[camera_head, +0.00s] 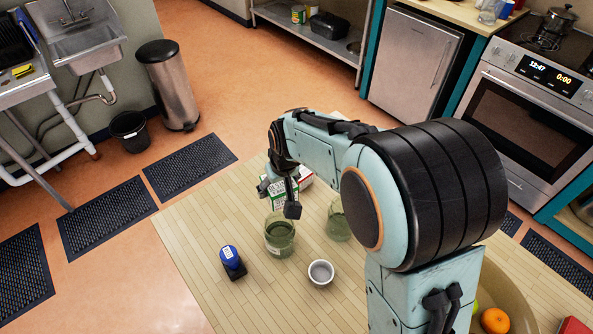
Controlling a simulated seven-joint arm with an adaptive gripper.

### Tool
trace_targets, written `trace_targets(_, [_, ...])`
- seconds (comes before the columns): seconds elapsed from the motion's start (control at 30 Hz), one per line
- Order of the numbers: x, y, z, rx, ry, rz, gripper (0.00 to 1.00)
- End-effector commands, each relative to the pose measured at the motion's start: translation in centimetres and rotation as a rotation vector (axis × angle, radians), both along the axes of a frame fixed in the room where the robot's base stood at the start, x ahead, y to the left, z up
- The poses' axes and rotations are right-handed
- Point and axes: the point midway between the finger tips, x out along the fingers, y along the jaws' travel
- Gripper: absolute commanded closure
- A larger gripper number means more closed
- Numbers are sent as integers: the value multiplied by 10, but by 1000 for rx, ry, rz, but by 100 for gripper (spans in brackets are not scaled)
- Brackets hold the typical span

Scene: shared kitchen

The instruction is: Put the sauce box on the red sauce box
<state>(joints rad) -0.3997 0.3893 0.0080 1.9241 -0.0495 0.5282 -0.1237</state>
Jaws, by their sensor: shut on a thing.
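A small green-and-white box (284,194), which seems to be the sauce box, is between the fingers of my gripper (278,199). My gripper points down over the far part of the wooden table and is shut on this box. A red-and-white box (305,178), likely the red sauce box, shows just behind and to the right of it, partly hidden by my gripper and arm. I cannot tell whether the two boxes touch, or how high the held box is.
A green glass jar (279,238) stands close in front of my gripper. Another green jar (338,226) is partly behind my arm. A small grey cup (320,273) and a blue-and-black object (232,262) stand nearer. A bowl with an orange (495,320) is at right. The table's left side is clear.

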Motion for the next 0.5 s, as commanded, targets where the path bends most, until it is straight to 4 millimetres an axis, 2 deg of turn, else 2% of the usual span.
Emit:
trace_targets(0.03, [12, -16, 7, 1, -4, -47, 77])
trace_targets(0.1, [24, -34, 13, 2, -2, -98, 77])
trace_targets(0.23, [35, -58, 16, 2, 0, -158, 77])
trace_targets(0.37, [55, -59, 7, 1, 2, -172, 77])
trace_targets(0.5, [91, -49, -10, 0, 1, -170, 77])
